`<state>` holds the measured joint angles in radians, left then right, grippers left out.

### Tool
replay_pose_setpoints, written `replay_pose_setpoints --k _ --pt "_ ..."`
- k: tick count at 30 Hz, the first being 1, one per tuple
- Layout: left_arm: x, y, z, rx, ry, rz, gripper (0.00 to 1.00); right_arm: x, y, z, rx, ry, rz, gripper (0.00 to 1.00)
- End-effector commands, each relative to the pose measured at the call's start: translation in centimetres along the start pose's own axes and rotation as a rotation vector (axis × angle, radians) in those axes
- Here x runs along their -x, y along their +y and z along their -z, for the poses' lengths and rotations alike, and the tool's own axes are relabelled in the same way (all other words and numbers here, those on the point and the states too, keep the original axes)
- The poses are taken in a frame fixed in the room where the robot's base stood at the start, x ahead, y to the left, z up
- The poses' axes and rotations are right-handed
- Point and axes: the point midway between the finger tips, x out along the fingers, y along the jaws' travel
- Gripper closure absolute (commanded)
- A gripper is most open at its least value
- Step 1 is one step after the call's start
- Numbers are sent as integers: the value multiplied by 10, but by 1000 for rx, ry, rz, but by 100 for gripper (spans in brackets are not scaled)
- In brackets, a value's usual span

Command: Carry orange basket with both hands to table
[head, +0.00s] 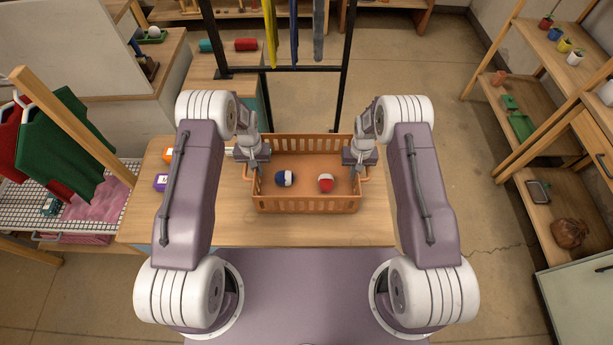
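The orange basket (307,204) is a slatted open crate, level, over the wooden table (230,233) in front of me. I cannot tell whether its base touches the tabletop. My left gripper (248,168) is at the handle on the basket's left end. My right gripper (362,168) is at the handle on its right end. The gripper bodies hide much of the fingers, so their closing on the handles is not clear.
A black rack (341,75) with hanging cloths stands behind. Wooden shelves (535,130) line the right. Hanging clothes (65,140) are at the left. Floor on the right is clear.

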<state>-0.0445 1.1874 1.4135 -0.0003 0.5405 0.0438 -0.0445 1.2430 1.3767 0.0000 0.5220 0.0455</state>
Motion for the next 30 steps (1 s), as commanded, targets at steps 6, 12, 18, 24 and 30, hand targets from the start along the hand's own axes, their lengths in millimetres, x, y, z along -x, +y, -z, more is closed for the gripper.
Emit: replay_pose_setpoints --k 6,12,18,24,30 --pt "0 0 0 0 1 0 100 0 0 0 0 1 0 100" --pt "0 0 0 0 1 0 100 0 0 0 0 1 0 100" --pt "10 0 1 0 1 0 100 10 0 1 0 1 0 100" --pt "38 0 0 0 1 0 100 38 0 0 0 1 0 100" --pt "53 0 0 0 1 0 100 53 0 0 0 1 0 100"
